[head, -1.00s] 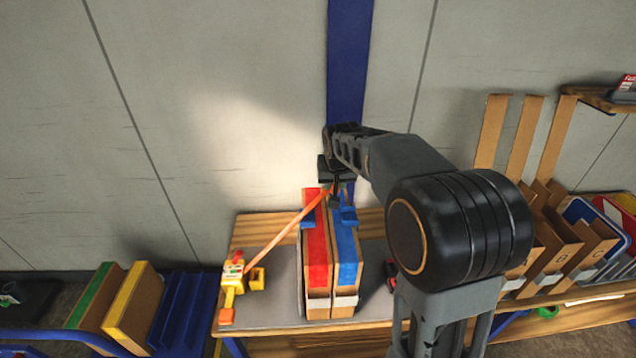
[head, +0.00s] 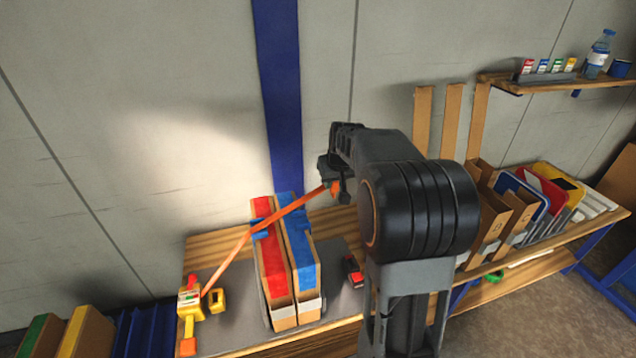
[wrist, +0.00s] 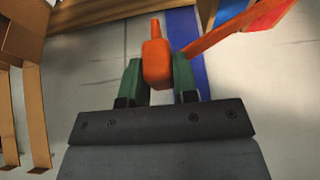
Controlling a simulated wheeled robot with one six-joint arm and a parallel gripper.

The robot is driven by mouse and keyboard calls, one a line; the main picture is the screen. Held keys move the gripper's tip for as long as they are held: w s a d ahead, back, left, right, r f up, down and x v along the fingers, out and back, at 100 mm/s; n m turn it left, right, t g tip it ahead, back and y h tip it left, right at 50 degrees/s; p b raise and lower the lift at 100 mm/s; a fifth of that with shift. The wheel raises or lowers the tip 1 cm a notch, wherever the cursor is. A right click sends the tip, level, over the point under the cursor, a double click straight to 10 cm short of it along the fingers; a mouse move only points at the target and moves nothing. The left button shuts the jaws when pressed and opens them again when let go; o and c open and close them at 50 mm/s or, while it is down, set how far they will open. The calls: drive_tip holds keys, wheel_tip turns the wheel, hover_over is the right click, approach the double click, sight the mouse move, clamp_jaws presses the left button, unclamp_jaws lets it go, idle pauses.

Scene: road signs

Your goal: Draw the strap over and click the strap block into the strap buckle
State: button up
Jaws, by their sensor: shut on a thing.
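My gripper (head: 338,186) is shut on the orange strap block (wrist: 156,62), which sits between the two green fingers in the wrist view. The orange strap (head: 240,241) runs taut and slanting from the yellow ratchet (head: 191,301) at the left of the bench up to my gripper. It passes above a red-taped box (head: 269,262) and a blue-taped box (head: 301,250) standing side by side. A dark buckle with a red part (head: 353,271), seemingly the strap buckle, sits right of the boxes, below my gripper. The block is held in the air, apart from it.
Cardboard bins and colored signs (head: 545,195) stand on the bench to the right. A shelf (head: 540,82) with small boxes and a bottle (head: 599,54) is on the wall above. Bare grey mat (head: 225,325) lies around the boxes.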

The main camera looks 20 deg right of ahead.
drive_tip(key=s+d, duration=0.1)
drive_tip(key=d, duration=0.8)
wheel_tip(320, 180, down, 37)
drive_tip(key=b, duration=2.8)
drive_tip(key=shift+s, duration=0.1)
drive_tip(key=shift+s+a+b, duration=0.1)
drive_tip(key=shift+s+b, duration=0.1)
drive_tip(key=shift+b, duration=0.1)
drive_tip(key=shift+f+b, duration=0.5)
drive_tip(key=shift+f, duration=0.1)
drive_tip(key=o, duration=0.9)
drive_tip(key=shift+c, duration=0.2)
drive_tip(key=shift+r, duration=0.1)
drive_tip(key=p+v, duration=0.3)
drive_tip(key=v, duration=1)
drive_tip(key=shift+r, duration=0.35)
